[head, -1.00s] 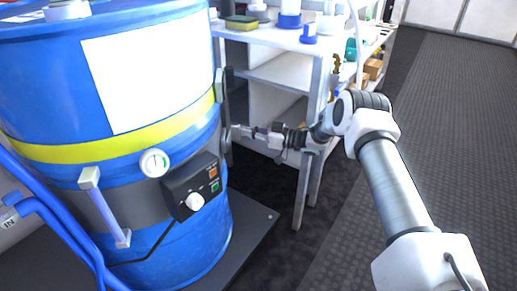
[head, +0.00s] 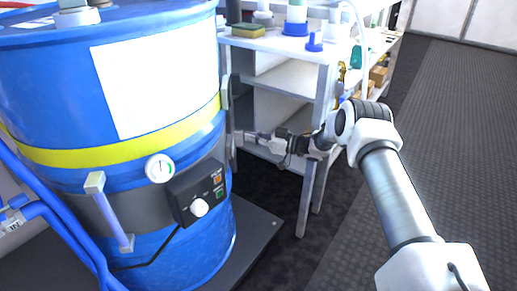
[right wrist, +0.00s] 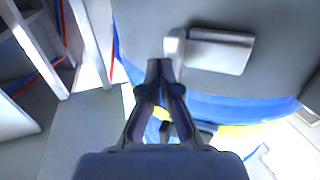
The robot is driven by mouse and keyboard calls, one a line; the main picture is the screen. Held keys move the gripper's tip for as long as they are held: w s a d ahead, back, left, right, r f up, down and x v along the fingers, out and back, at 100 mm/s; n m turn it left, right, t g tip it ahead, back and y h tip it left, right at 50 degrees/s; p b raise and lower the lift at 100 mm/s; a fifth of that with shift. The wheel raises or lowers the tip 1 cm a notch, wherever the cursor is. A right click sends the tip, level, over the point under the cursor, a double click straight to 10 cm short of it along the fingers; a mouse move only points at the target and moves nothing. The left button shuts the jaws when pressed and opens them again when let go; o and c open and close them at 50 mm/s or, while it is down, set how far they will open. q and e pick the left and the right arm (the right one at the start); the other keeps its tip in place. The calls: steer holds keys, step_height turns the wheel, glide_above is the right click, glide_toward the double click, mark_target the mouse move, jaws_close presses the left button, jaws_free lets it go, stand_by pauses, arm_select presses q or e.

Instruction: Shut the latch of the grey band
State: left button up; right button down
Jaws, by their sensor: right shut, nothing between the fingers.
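The grey band (head: 100,215) wraps the lower part of a blue drum (head: 60,85); it also fills the top of the right wrist view (right wrist: 275,70). The latch (right wrist: 220,50) shows there as a light grey plate with a pale block at its left end. Whether it stands off the band is hard to tell. My right gripper (head: 242,136) is at the drum's right side, shut and empty. In the right wrist view its fingertips (right wrist: 160,66) are just left of and below the latch's pale end; contact cannot be told. My left gripper is out of view.
A control box (head: 197,193) with a white knob and a gauge (head: 159,168) are on the drum's front. A white shelf bench (head: 285,80) with bottles stands close behind my right gripper. Blue pipes (head: 60,235) run at the left. Floor at the right is clear.

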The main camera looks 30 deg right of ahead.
steer(key=v, duration=1.1)
steer(key=shift+s+d, duration=0.15)
steer(key=shift+s, duration=0.15)
steer(key=a+f+m+h, duration=0.45)
steer(key=a+f, duration=0.55)
steer(key=a, duration=0.3)
steer(key=s+a+f+m+g+h, duration=0.2)
steer(key=s+a+f+m+g, duration=0.15)
steer(key=s+a+f, duration=0.45)
steer(key=s+a+f+g+h, duration=0.1)
steer(key=s+f+g+h, duration=0.15)
steer(key=s, duration=0.75)
steer(key=s+a+f+g+h, duration=0.15)
steer(key=s+g, duration=0.25)
steer(key=s, duration=0.6)
steer(key=s+f+g+h, duration=0.1)
steer(key=s+f+g, duration=0.25)
steer(key=s, duration=0.65)
step_height(320, 180, up, 37)
steer(key=p, duration=3.6)
steer(key=shift+s, duration=0.2)
